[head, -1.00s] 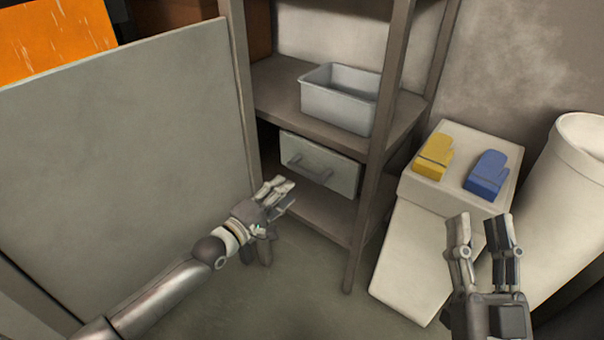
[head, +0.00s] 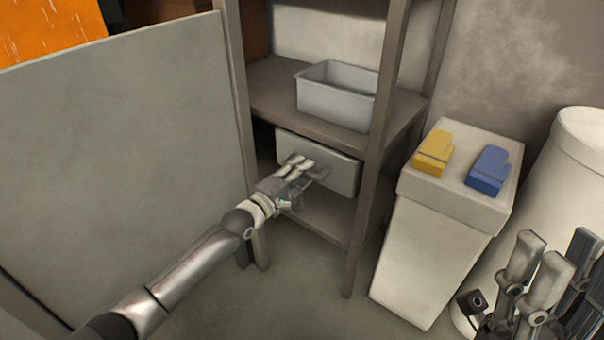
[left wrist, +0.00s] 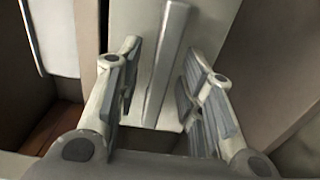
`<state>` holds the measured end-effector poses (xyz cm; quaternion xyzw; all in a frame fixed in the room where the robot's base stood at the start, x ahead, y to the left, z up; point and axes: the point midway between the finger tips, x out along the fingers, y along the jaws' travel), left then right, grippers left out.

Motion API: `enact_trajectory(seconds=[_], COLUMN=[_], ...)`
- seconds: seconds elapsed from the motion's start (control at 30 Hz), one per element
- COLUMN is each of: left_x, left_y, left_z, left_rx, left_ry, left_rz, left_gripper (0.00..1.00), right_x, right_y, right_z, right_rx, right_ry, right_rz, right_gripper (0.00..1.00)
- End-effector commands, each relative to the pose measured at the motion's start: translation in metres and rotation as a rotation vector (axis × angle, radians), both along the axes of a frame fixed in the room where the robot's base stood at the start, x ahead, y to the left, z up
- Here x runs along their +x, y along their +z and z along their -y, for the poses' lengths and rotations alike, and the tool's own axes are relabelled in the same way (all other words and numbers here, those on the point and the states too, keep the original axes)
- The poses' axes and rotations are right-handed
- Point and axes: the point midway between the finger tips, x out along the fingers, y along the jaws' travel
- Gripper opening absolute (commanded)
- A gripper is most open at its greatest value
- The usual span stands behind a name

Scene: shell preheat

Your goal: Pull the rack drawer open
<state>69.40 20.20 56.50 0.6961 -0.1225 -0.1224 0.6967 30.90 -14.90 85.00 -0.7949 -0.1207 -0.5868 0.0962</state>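The rack drawer (head: 343,172) is a light grey box in the middle of the rack, and its front looks flush with the rack. My left gripper (head: 308,168) is at the drawer front and hides most of its handle in the head view. In the left wrist view, the bar handle (left wrist: 166,65) runs between the two spread fingers of the left gripper (left wrist: 163,60), with a gap on each side. My right gripper (head: 555,262) is at the lower right, away from the rack, with its fingers apart and empty.
A grey bin (head: 336,98) stands on the shelf above the drawer. A large grey panel (head: 120,160) stands left of the rack. A yellow mitt (head: 433,152) and a blue mitt (head: 488,170) lie on a white stand (head: 430,250), beside a white cylinder (head: 560,180).

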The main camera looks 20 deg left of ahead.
Motion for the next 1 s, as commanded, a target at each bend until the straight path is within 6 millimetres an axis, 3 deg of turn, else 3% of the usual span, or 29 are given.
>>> enact_trajectory(seconds=[0.2, 0.47, 0.77, 1.0], left_x=[0.0061, 0.0065, 0.0064, 0.0063], left_y=[-0.0002, 0.0001, 0.0, -0.0002], left_z=[0.0025, 0.0027, 0.0024, 0.0024], left_rx=[0.0, 0.0, 0.001, 0.0], left_ry=[-0.001, 0.0, 0.0, 0.0], left_rz=[-0.001, -0.001, -0.001, -0.001], left_gripper=[0.36, 0.36, 0.0, 0.0], right_x=[-0.0114, -0.0124, -0.0121, -0.012], right_y=[0.0013, 0.0017, 0.0016, 0.0016], right_z=[0.0026, 0.0028, 0.0027, 0.0027], right_rx=[0.019, 0.02, 0.02, 0.02], right_ry=[0.003, 0.003, 0.003, 0.004], right_rz=[0.058, 0.063, 0.061, 0.061], right_gripper=[0.4, 0.4, 0.4, 0.4])
